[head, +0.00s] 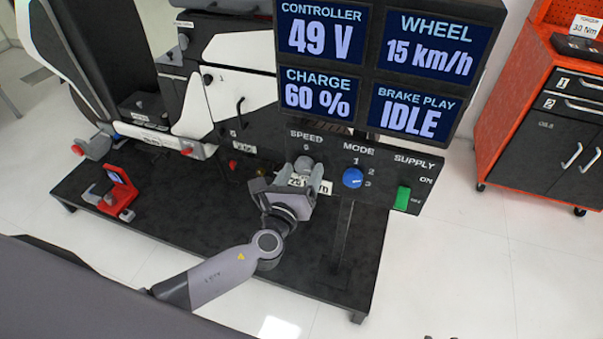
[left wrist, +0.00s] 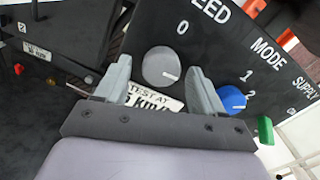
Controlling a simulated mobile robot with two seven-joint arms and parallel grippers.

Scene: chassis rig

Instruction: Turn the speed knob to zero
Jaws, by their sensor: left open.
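The speed knob (head: 304,164) is a round grey knob under the word SPEED and a 0 on the black panel. In the left wrist view, the knob (left wrist: 159,64) has a white pointer mark at its lower right, away from the 0 above it. My left gripper (head: 303,183) is open in front of the panel. In the left wrist view, the left gripper's fingers (left wrist: 160,80) stand on either side of the knob with nothing between them; contact is not visible. Small dark tips at the head view's bottom edge may be my right gripper (head: 440,337).
A blue mode knob (head: 353,178) and green supply switch (head: 403,198) are right of the speed knob. A white test label (left wrist: 153,99) is partly hidden below it. The display (head: 389,65) above reads 49 V, 15 km/h, 60 %, IDLE. A red clamp-like device (head: 118,192) stands left.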

